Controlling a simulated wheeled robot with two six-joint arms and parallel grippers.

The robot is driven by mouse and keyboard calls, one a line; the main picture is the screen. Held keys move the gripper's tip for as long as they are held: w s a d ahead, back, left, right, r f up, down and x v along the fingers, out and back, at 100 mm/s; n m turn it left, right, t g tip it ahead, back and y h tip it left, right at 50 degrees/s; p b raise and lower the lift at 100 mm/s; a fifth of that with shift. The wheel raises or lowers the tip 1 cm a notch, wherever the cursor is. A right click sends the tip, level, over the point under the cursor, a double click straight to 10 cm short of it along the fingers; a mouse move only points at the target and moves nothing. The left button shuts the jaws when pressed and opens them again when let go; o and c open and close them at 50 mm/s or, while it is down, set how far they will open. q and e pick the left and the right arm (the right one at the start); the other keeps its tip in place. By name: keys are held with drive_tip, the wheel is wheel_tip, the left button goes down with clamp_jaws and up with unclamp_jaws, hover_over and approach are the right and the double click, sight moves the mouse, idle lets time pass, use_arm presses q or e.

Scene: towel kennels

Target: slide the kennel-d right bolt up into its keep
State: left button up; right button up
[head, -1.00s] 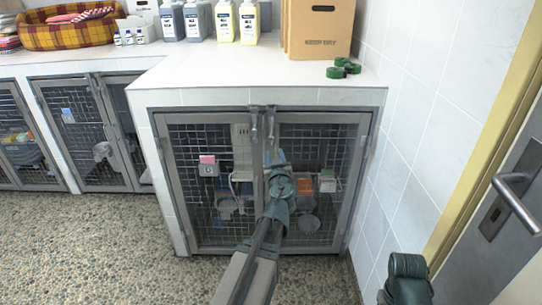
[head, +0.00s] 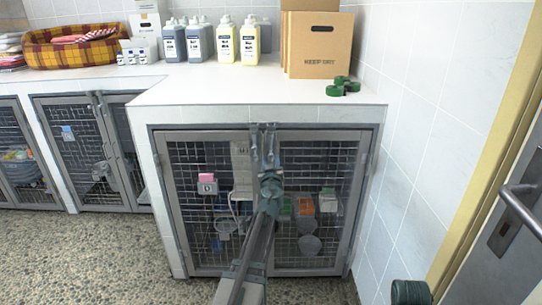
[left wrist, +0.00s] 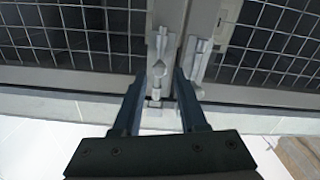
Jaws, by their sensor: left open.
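Kennel D (head: 178,200) is the mesh double-door kennel under the counter, with a "D" card on its left door. Two grey bolts stand side by side at the top where its doors meet. The right bolt (head: 271,140) shows also in the left wrist view (left wrist: 160,52), which looks upside down, so it appears there on the left. Its knob lies between my open fingers, apart from them as far as I can tell. The keep (left wrist: 154,103) is beyond it on the top frame. My left gripper (head: 269,166) is open just below the bolts.
The left bolt (left wrist: 201,55) is close beside one finger. The counter (head: 240,92) overhangs above, with bottles, a cardboard box (head: 320,45) and green rolls (head: 340,88). A tiled wall (head: 410,150) and a door with a handle stand at right. Gravel-patterned floor is clear at left.

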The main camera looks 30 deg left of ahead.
sight(271, 156)
use_arm(q)
drive_tip(key=x, duration=0.5)
drive_tip(key=shift+c, duration=0.2)
clamp_jaws()
idle(1.3)
